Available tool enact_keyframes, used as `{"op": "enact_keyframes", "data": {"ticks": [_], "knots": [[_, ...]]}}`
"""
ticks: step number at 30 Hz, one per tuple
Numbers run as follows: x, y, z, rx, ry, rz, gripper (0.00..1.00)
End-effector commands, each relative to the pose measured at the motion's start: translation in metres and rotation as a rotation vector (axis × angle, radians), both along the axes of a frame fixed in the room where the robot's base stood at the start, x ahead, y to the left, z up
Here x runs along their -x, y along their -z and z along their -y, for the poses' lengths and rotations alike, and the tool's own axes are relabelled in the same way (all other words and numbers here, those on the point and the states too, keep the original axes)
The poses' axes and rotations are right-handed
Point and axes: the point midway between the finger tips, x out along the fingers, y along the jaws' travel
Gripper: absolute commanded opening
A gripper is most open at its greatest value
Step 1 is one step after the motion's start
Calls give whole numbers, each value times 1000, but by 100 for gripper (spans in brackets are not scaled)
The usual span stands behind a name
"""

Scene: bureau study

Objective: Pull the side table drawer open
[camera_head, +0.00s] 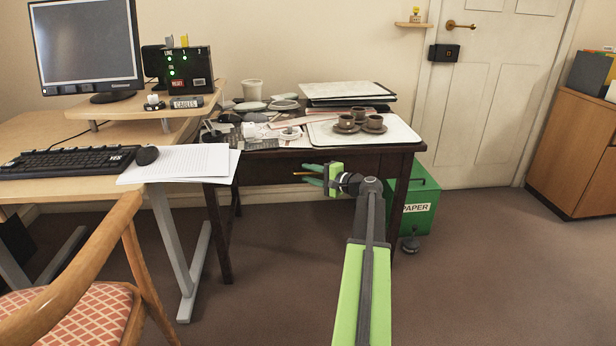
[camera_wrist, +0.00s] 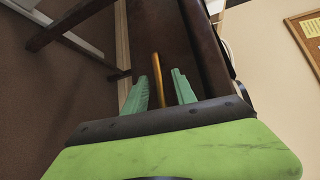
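The dark wooden side table (camera_head: 226,240) stands against the wall in the head view, with dishes on top. Its drawer front (camera_head: 268,174) is a dark panel under the top, partly hidden by my arm; no gap shows around it. The drawer front (camera_wrist: 205,50) also shows in the wrist view. A thin brass handle (camera_wrist: 156,66) runs between my two green fingers. My gripper (camera_wrist: 164,82) is open around the handle, with a visible space on each side of it. In the head view my gripper (camera_head: 309,174) is right in front of the drawer.
A desk with a keyboard (camera_head: 68,162) and a wooden chair (camera_head: 90,280) stand left. Cups (camera_head: 346,122) and trays sit on the side table. A green paper bin (camera_head: 420,200) stands right of my arm. The carpet (camera_head: 490,280) at right is clear.

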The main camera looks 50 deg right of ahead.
Motion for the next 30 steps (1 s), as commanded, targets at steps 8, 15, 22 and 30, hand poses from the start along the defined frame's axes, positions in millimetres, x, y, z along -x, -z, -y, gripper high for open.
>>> {"op": "enact_keyframes", "data": {"ticks": [8,15,22,30], "knots": [[-4,0,-1,0,0,0,33],[-4,0,-1,0,-1,0,5],[-4,0,-1,0,-1,0,0],[-4,0,-1,0,-1,0,0]]}}
